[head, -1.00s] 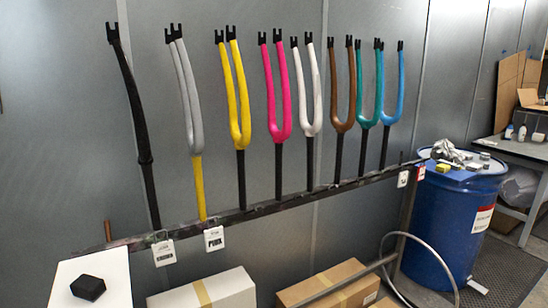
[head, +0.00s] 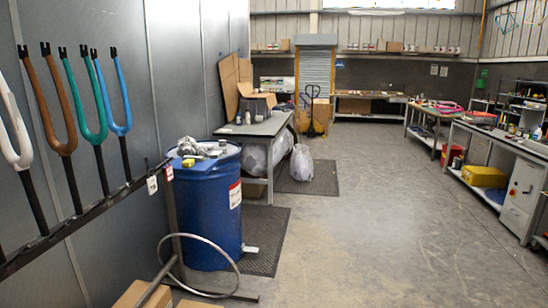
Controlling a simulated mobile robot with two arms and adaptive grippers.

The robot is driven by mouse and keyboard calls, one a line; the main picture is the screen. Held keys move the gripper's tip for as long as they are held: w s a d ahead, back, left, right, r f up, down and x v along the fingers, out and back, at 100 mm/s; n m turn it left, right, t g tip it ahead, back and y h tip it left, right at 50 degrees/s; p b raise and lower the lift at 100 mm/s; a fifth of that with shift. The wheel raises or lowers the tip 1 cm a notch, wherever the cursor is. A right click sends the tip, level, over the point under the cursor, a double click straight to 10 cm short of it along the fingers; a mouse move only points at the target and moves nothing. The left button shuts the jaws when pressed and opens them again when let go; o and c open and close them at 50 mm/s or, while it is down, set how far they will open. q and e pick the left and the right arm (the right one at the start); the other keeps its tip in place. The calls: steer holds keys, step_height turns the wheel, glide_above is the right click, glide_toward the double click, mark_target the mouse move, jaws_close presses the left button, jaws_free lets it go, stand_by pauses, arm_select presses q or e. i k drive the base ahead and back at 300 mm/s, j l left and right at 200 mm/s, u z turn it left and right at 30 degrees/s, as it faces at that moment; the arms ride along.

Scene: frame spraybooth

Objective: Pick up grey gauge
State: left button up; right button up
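I cannot make out a grey gauge for certain. On top of the blue drum (head: 212,205) lie a crumpled grey cloth (head: 190,147), a yellow block (head: 188,162) and a small grey item (head: 222,144). The small grey item is too small to identify. Neither of my grippers shows in the head view.
A rack bar (head: 88,217) with upright bicycle forks runs along the left wall. A hose loop (head: 237,272) lies by the drum. A grey table (head: 262,128) stands behind it, workbenches (head: 508,142) line the right. The concrete floor (head: 370,220) between is clear.

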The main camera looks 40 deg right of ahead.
mark_target(196, 159)
steer(key=l+z, duration=0.1)
steer(key=z, duration=0.8)
